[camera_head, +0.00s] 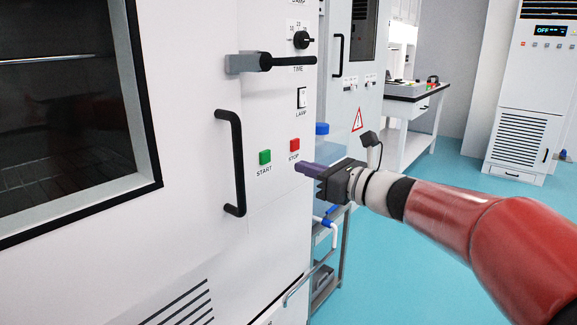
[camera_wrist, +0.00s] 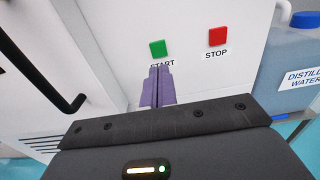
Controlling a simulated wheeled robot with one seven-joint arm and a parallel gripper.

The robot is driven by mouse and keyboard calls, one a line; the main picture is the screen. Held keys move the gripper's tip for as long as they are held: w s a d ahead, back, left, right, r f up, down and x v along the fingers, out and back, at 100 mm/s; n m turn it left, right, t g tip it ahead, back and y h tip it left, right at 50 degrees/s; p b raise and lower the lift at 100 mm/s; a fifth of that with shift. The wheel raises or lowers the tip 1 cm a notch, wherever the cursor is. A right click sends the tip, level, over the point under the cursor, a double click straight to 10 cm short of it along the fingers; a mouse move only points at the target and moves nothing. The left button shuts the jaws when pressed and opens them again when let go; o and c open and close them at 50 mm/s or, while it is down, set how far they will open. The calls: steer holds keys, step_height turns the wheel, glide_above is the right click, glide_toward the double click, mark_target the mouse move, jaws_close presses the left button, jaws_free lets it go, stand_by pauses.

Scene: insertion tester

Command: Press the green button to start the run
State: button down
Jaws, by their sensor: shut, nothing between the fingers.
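The green START button (camera_head: 265,157) sits on the white front panel of the cabinet, to the left of the red STOP button (camera_head: 295,144). In the wrist view the green button (camera_wrist: 157,49) is just beyond my fingertips, and the red button (camera_wrist: 217,36) is to its right. My gripper (camera_head: 299,168) is shut and empty, its purple fingers side by side. In the wrist view the fingertips (camera_wrist: 160,68) overlap the START label just below the green button. In the head view the tips appear below and right of the green button, and I see no contact with it.
A black door handle (camera_head: 238,165) stands out left of the buttons. A black lever (camera_head: 270,62) juts out above them, near the LAMP switch (camera_head: 302,97). A blue-capped water container (camera_wrist: 300,60) stands to the right of the panel. The blue floor (camera_head: 400,270) is open at right.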

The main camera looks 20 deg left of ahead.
steer(key=v, duration=0.4)
steer(key=shift+d, duration=0.4)
steer(key=s+d+f+n+h, duration=0.8)
steer(key=s+d+f+n, duration=0.1)
steer(key=s+d+n, duration=0.2)
steer(key=s+d+f+n+g+h+p, duration=0.1)
steer(key=s+d+f+n+h, duration=0.7)
steer(key=s+d+n, duration=0.3)
steer(key=s+d, duration=0.2)
steer(key=s, duration=0.1)
steer(key=shift+s+d+f+h, duration=0.25)
steer(key=shift+d+f+h, duration=0.05)
steer(key=shift+f, duration=0.1)
